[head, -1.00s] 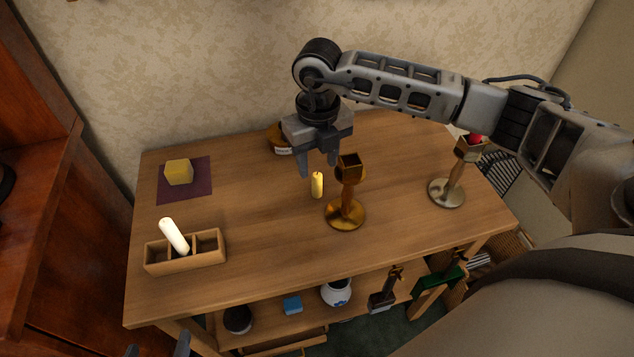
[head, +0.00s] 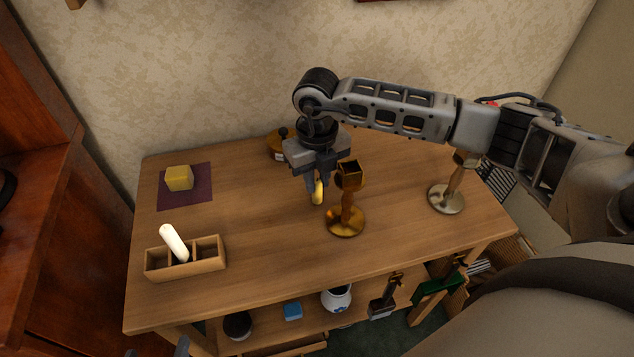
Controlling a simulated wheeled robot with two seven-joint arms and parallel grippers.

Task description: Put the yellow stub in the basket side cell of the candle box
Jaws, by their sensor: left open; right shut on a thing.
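My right gripper (head: 316,194) is shut on the yellow stub (head: 318,193), a short candle, just left of the brass candlestick (head: 346,221). The stub is upright; I cannot tell whether its base touches the table. The wooden candle box (head: 205,267) stands at the front left of the table. A white candle (head: 173,240) leans in its middle cell. The right cell, on the side of the basket (head: 508,247), looks empty, and so does the left cell. My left gripper (head: 158,352) barely shows at the bottom edge, open and below the table's front edge.
A yellow block (head: 179,178) sits on a purple mat (head: 200,196) at the back left. A silvery candlestick (head: 446,198) stands at the right. A round brass thing (head: 277,145) is behind my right gripper. The table between stub and box is clear.

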